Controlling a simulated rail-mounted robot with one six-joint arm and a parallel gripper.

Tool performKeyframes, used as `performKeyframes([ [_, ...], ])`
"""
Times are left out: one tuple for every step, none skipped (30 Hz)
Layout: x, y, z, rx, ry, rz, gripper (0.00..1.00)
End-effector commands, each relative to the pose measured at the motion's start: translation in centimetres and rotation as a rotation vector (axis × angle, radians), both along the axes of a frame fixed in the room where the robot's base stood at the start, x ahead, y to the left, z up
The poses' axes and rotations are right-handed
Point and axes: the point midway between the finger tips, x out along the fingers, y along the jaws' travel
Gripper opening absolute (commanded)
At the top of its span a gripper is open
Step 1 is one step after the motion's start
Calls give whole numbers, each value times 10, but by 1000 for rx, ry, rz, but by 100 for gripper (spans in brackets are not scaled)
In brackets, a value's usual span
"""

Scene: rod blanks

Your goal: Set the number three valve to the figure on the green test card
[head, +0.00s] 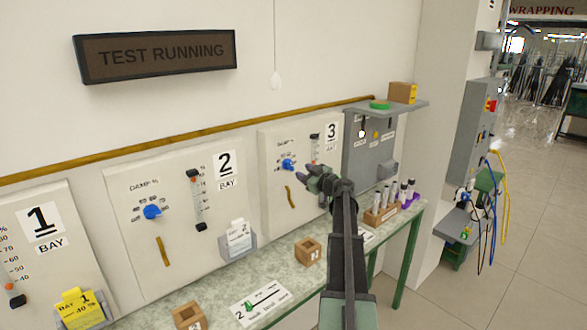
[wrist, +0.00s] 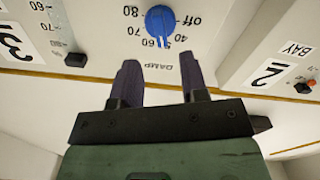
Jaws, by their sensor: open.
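The number three panel (head: 268,200) stands on the bench against the wall. Its blue valve knob (head: 288,165) has a percent scale around it. The knob also shows in the wrist view (wrist: 160,22), where the picture is upside down; its pale lower end is near the 50 and 60 marks, but I cannot read the exact setting. My gripper (head: 316,178) is in front of this panel, right of the knob in the head view. In the wrist view its fingers (wrist: 158,68) are apart and empty, clear of the knob. I see no green test card; my arm hides part of the bench.
Panel two (head: 135,180) has a white card (head: 238,235) in its holder; a yellow card (head: 80,308) is at bay one. Wooden blocks (head: 308,250), a white sheet (head: 262,302) and a rack of tubes (head: 378,213) are on the bench. A grey shelf (head: 365,107) juts out at right.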

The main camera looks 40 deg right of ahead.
Motion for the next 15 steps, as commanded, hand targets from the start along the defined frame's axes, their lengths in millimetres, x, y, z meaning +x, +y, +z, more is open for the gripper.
performKeyframes([
  [15, -2, 0, 0, 0, 2, 40],
  [23, -3, 0, 0, 0, 1, 40],
  [32, -3, 0, 0, 0, 2, 40],
  [38, -3, 0, 1, 0, 3, 40],
  [44, -3, 0, 1, 1, 2, 40],
  [50, -4, 0, 1, 0, 1, 40],
  [55, -4, 0, 1, 0, 1, 40],
  [58, -3, 0, 1, 1, 2, 40],
  [62, -3, 0, 1, 1, 2, 40],
  [63, -3, 0, 1, 1, 2, 40],
  [65, -3, 0, 1, 1, 2, 40],
  [65, -3, 0, 1, 0, 1, 40],
  [66, -3, 0, 1, 0, 1, 40],
  [65, -3, 0, 1, 0, 1, 40],
  [65, -2, 0, 1, 0, 1, 40],
])
